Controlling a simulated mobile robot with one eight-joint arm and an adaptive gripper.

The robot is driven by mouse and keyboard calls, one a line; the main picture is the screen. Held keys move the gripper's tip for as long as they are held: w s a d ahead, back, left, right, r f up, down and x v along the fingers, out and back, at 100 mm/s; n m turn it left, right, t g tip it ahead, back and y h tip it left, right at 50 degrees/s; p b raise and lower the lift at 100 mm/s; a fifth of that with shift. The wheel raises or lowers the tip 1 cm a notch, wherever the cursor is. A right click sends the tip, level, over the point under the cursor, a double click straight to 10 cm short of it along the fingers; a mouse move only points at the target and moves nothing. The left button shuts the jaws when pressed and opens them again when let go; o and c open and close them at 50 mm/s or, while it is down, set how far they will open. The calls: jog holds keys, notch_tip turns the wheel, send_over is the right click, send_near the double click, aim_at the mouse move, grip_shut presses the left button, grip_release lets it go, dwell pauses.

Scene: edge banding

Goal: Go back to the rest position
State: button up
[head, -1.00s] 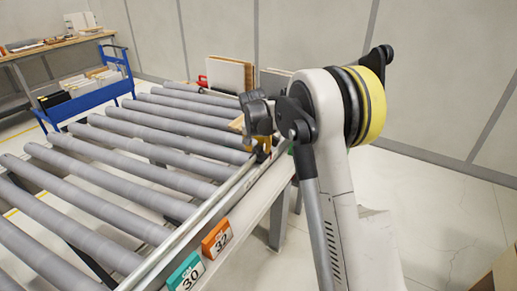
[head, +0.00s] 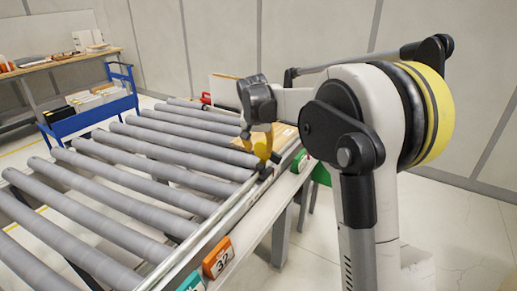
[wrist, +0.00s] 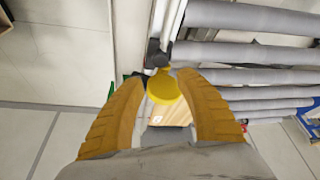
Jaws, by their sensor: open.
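My gripper (head: 262,143) has ochre fingers and hangs over the right rail of the roller conveyor (head: 150,150) in the head view. In the wrist view my gripper (wrist: 156,78) has its two fingers spread apart. A round yellow knob (wrist: 163,88) on a dark bracket (wrist: 155,55) shows between them, and I see no contact with it. A light wooden board (head: 286,137) lies just beyond the gripper; part of it also shows between the fingers in the wrist view (wrist: 178,115). Nothing held is visible.
An orange number tag (head: 217,258) hangs on the rail's near side. A blue cart (head: 88,110) stands at the back left, beside a wooden workbench (head: 60,55). Upright panels (head: 222,88) stand behind the conveyor. The floor at right (head: 460,230) is clear.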

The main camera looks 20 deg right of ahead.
jog(key=s+a+r+n+t+y, duration=0.1)
jog(key=s+a+r+n, duration=0.15)
jog(key=s, duration=0.75)
jog(key=s+a+r+n+t, duration=0.1)
jog(key=s+a+r, duration=0.3)
jog(key=s, duration=0.5)
jog(key=s+a+f+n, duration=0.1)
jog(key=s+a+f, duration=0.1)
jog(key=s, duration=0.6)
jog(key=s+a+f+n+t+y, duration=0.1)
jog(key=s+f, duration=0.3)
jog(key=s, duration=0.4)
jog(key=shift+s+a+f+n, duration=0.2)
jog(key=shift+a+f+n, duration=0.1)
jog(key=shift+a+n, duration=0.25)
jog(key=shift+a, duration=0.1)
